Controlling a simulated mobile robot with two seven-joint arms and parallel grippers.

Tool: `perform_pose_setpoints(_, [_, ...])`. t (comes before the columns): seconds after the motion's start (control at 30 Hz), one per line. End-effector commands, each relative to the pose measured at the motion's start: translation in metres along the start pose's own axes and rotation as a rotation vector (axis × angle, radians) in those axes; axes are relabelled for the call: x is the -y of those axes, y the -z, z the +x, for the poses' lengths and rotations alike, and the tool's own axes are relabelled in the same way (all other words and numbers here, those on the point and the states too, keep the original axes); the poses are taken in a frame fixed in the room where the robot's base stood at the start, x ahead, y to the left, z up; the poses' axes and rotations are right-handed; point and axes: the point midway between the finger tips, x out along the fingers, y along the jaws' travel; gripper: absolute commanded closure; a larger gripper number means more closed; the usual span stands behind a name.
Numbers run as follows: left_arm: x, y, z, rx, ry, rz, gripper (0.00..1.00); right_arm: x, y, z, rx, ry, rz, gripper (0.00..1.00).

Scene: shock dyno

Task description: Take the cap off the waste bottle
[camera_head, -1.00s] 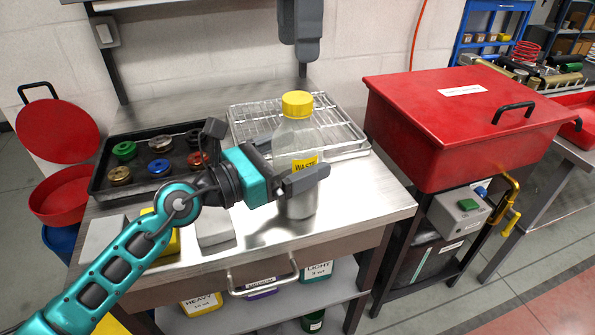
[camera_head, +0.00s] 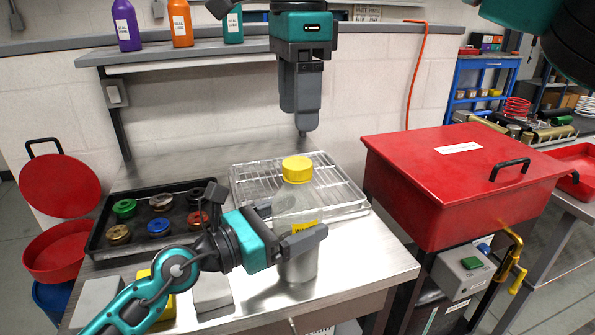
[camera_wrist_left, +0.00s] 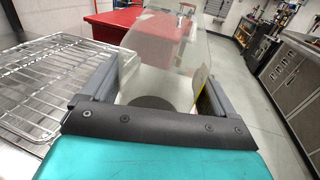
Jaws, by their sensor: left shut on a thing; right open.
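The waste bottle (camera_head: 297,208) is clear, with a yellow label and a yellow cap (camera_head: 297,169) on its neck. It stands upright over the steel bench top. My left gripper (camera_head: 300,240) is shut around the bottle's body from the left, below the cap. In the left wrist view the clear bottle (camera_wrist_left: 160,60) fills the space between the fingers. My right gripper (camera_head: 303,125) is open and empty, pointing down above and slightly behind the cap in the picture. It is apart from the cap. One of its fingers largely hides the other.
A wire rack (camera_head: 250,180) lies behind the bottle. A black tray (camera_head: 95,243) with several coloured caps is at left. A red lidded tank (camera_head: 450,185) stands at right. A shelf (camera_head: 180,50) with several bottles runs above the bench.

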Motion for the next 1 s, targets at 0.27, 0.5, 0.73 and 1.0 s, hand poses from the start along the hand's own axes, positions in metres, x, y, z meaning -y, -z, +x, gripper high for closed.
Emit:
perform_pose_setpoints(0.27, [-0.0002, 0.0003, -0.0002, -0.001, 0.0, 0.0, 0.97, 0.0, 0.0, 0.0, 0.0, 0.0, 0.25, 0.34])
perform_pose_setpoints(0.5, [-0.0002, 0.0003, -0.0001, -0.001, 0.0, 0.0, 0.97, 0.0001, 0.0, 0.0, 0.0, 0.0, 0.711, 0.34])
perform_pose_setpoints(0.73, [-0.0002, 0.0004, -0.0001, -0.001, 0.0, 0.0, 0.97, 0.0001, -0.0001, 0.0, 0.0, 0.001, 1.163, 0.34])
perform_pose_setpoints(1.0, [-0.0002, 0.0004, -0.0001, -0.001, 0.0, 0.0, 0.97, 0.0001, -0.0002, 0.0, 0.0, 0.001, 1.691, 0.34])
